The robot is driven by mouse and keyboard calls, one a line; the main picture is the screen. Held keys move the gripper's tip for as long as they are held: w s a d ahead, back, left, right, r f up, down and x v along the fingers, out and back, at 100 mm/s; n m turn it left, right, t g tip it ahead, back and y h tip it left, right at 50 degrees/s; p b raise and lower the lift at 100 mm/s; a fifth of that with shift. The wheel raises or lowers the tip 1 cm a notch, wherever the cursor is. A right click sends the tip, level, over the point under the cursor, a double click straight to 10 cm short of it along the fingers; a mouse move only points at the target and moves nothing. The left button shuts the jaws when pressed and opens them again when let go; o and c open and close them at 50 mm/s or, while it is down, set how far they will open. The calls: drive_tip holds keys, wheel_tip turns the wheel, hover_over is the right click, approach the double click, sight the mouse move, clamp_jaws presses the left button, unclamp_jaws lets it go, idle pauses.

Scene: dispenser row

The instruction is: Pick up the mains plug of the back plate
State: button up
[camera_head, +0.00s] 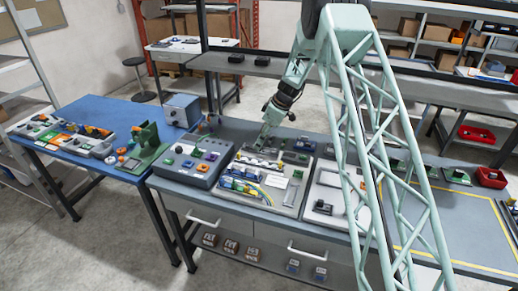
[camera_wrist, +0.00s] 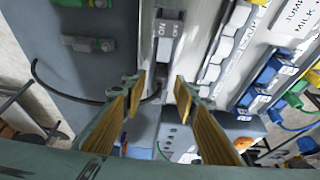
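My gripper (camera_wrist: 158,85) is open in the wrist view, its two yellow-brown finger pads apart with nothing clearly held between them. In the head view my gripper (camera_head: 262,142) is low over the back part of a light board (camera_head: 290,192) on the grey bench. In the wrist view a grey block with a lettered label (camera_wrist: 168,40) lies beyond the fingertips. A black cable (camera_wrist: 70,94) curves from the left towards the left finger and passes partly behind it. I cannot clearly make out the mains plug; the fingers may hide part of it.
White blocks (camera_wrist: 229,42) and blue blocks (camera_wrist: 266,76) line the board to the right in the wrist view. In the head view a grey box with coloured knobs (camera_head: 198,158) stands left of the board. A blue table (camera_head: 95,110) is further left.

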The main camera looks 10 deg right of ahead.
drive_tip(key=c, duration=0.9)
drive_tip(key=shift+r, duration=0.1)
drive_tip(key=shift+r, duration=1.7)
drive_tip(key=s+b, duration=0.1)
drive_tip(key=s, duration=0.4)
drive_tip(key=s+r+b, duration=0.1)
drive_tip(key=s, duration=0.4)
drive_tip(key=s+b, duration=0.1)
drive_tip(key=s, duration=0.5)
drive_tip(key=shift+r, duration=0.25)
drive_tip(key=shift+r, duration=1.15)
idle(0.4)
drive_tip(key=shift+r, duration=1.3)
